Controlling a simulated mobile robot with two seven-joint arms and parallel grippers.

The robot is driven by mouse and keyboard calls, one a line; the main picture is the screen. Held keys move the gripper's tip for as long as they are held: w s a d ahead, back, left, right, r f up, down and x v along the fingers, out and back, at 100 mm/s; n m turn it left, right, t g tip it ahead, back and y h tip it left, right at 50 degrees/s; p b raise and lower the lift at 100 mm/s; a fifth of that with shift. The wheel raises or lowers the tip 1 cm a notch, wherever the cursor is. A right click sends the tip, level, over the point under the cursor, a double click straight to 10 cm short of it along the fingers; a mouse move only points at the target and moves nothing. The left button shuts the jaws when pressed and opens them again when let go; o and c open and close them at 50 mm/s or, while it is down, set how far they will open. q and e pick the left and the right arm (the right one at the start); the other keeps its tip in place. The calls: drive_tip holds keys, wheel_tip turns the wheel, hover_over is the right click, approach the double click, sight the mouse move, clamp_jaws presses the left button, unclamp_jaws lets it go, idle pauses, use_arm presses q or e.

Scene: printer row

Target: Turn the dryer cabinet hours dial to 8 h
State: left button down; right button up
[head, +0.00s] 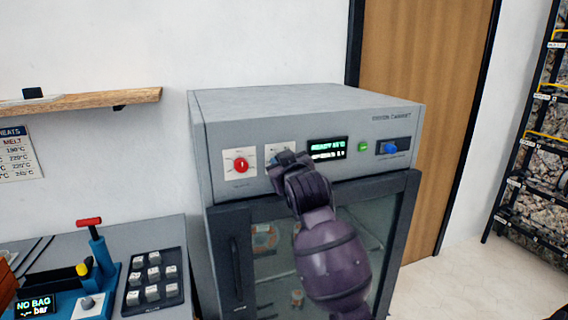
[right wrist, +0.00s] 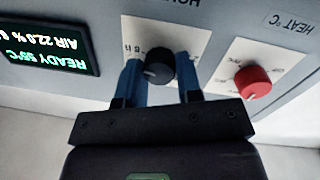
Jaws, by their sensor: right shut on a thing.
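The dryer cabinet (head: 300,102) stands against the wall. Its black hours dial (right wrist: 157,66) sits on a white plate, seen upside down in the right wrist view, with the word above it cut off. My right gripper (right wrist: 159,70) has its two blue fingers on either side of the dial, shut on it. My left gripper is out of view.
A red heat dial (head: 240,165) is on the panel beside the hours dial, also in the right wrist view (right wrist: 254,82). On the other side are a lit display (head: 327,149), a green light (head: 363,146) and a blue knob (head: 389,148). The glass door below is shut.

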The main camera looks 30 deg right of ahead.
drive_tip(key=shift+m, duration=0.4)
drive_tip(key=o, duration=0.9)
drive_tip(key=shift+o, duration=0.2)
drive_tip(key=b+v, duration=0.1)
drive_tip(key=v, duration=0.9)
drive_tip(key=shift+s, duration=0.4)
drive_tip(key=shift+a, duration=0.15)
